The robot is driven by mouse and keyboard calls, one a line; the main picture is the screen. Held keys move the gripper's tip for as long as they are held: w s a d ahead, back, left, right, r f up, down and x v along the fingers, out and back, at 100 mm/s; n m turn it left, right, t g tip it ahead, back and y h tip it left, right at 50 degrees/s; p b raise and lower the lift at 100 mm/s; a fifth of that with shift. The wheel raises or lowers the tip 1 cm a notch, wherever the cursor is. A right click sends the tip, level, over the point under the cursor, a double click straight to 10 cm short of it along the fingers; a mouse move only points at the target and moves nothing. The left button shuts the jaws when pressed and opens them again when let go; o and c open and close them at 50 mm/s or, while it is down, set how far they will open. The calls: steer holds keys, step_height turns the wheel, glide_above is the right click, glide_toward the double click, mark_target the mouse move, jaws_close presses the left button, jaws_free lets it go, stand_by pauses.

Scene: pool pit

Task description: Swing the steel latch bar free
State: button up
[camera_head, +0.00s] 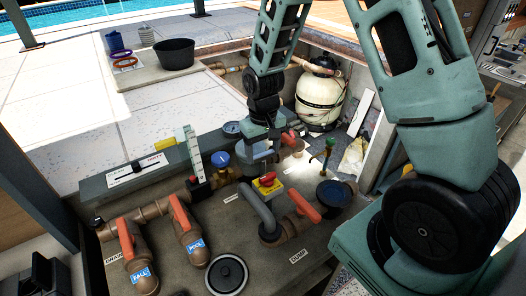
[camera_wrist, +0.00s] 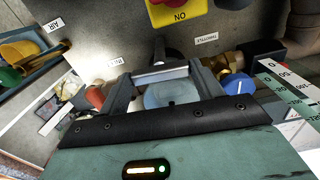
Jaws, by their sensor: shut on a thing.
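My gripper (camera_head: 262,166) reaches down over the pipework panel, beside a red and yellow part (camera_head: 267,182). In the wrist view, my gripper's fingers (camera_wrist: 163,86) are shut on a pale grey bar, apparently the steel latch bar (camera_wrist: 161,75), which spans between them. A dark post stands just beyond the bar. In the head view the bar is mostly hidden by my gripper. A pale blue round surface (camera_wrist: 170,95) shows between the fingers in the wrist view.
Orange-handled valves (camera_head: 183,214) and a grey bent pipe (camera_head: 259,209) stand in front. A blue knob (camera_head: 221,159) and an upright scale (camera_head: 194,155) are at the left. A cream tank (camera_head: 320,98) stands behind. The paving (camera_head: 75,105) at the left is open.

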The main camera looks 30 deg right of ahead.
mark_target(263, 154)
steer(key=shift+n, duration=0.5)
steer(key=o, duration=0.7)
step_height(263, 154, up, 18)
steer(key=b, duration=0.3)
steer(key=shift+f, duration=0.25)
